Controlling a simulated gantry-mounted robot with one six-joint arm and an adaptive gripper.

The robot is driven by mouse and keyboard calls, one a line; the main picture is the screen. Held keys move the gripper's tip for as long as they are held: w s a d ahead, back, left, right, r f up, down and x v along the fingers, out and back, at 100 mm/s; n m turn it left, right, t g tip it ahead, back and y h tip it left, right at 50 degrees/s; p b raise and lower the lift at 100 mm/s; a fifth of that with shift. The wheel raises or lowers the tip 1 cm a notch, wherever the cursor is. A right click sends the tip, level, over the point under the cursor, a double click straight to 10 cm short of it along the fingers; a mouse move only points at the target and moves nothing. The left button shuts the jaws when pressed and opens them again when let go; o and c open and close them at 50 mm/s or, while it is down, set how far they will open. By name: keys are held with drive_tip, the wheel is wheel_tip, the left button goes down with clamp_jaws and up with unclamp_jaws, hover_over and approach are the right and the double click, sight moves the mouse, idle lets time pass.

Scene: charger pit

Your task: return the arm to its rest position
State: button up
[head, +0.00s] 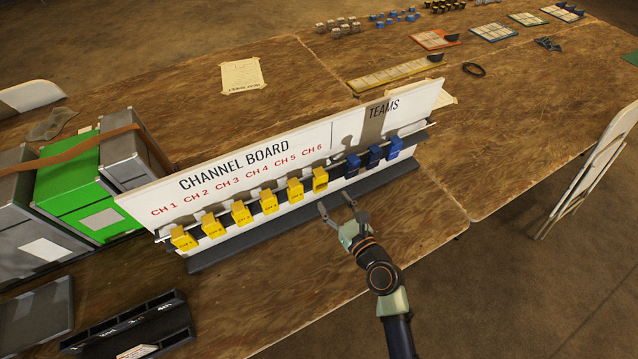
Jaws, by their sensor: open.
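My gripper (338,211) is open and empty. It is low in front of the channel board (236,165), near the board's dark base ledge, below and between the last yellow block and the first blue block. My arm reaches in from the lower right. The white board stands upright on the wooden table, marked CH 1 to CH 6 and TEAMS. Several yellow blocks (240,213) hang in a row under the channel labels. Three blue blocks (374,156) hang at the right under TEAMS. Whether the fingertips touch the ledge is unclear.
Green and grey cases (78,195) with a brown strap stand at the left. A black tray (130,328) lies at the lower left. A folding chair (595,170) is at the right. Small blocks and boards lie at the back. Bare table (300,290) lies in front of the channel board.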

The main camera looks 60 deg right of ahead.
sight(322, 181)
drive_tip(key=x, duration=0.8)
drive_tip(key=c, duration=0.9)
drive_tip(key=shift+r+p, duration=0.95)
drive_tip(key=shift+p, duration=0.1)
drive_tip(key=shift+s, duration=0.1)
drive_tip(key=v, duration=0.6)
drive_tip(key=f+p+v, duration=0.1)
drive_tip(key=v, duration=0.3)
drive_tip(key=shift+f, duration=0.15)
